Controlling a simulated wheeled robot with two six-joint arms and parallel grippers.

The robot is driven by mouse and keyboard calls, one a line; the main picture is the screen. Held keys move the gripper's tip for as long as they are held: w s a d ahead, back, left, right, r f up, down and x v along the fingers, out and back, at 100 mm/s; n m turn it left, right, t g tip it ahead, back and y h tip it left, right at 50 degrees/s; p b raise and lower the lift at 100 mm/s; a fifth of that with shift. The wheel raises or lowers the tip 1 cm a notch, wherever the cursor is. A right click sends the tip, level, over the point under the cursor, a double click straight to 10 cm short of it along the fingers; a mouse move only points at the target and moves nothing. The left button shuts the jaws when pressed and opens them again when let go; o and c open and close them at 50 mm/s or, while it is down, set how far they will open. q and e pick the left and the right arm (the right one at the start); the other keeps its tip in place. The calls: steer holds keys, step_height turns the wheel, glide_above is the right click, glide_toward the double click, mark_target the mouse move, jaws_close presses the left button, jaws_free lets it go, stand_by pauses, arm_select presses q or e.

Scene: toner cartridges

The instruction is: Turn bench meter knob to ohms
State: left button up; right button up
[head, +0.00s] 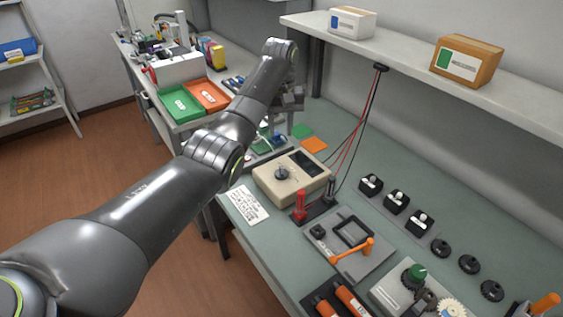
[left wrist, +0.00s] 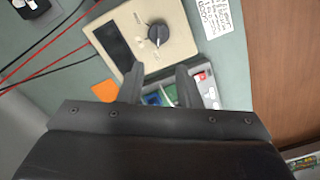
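The bench meter (head: 264,185) is a beige box with a dark display and a round dark knob (head: 282,173) on its top face. It lies on the green-grey bench. In the left wrist view the meter (left wrist: 178,20) and its knob (left wrist: 157,35) show beyond my fingertips. The knob's markings are too small to read. My left gripper (head: 290,101) is partly seen behind the meter, above the bench. In the left wrist view its two fingers (left wrist: 160,72) are apart with nothing between them, clear of the knob. My right gripper is not in view.
Red and black test leads (head: 352,130) hang behind the meter. A red probe (head: 300,207) stands near its front. A printed card (head: 249,204) lies to its left. Green (head: 183,104) and orange (head: 207,95) trays are farther back. A shelf (head: 420,65) with boxes overhangs the bench.

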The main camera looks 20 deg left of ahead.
arm_select(q)
glide_toward(281, 169)
step_height(281, 169, down, 7)
steer(key=shift+r+p, duration=0.2)
steer(key=shift+p, duration=0.15)
steer(key=shift+w+f, duration=0.1)
steer(key=shift+f, duration=0.5)
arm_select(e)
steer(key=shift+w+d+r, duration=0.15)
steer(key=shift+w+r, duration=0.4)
arm_select(q)
jaws_close()
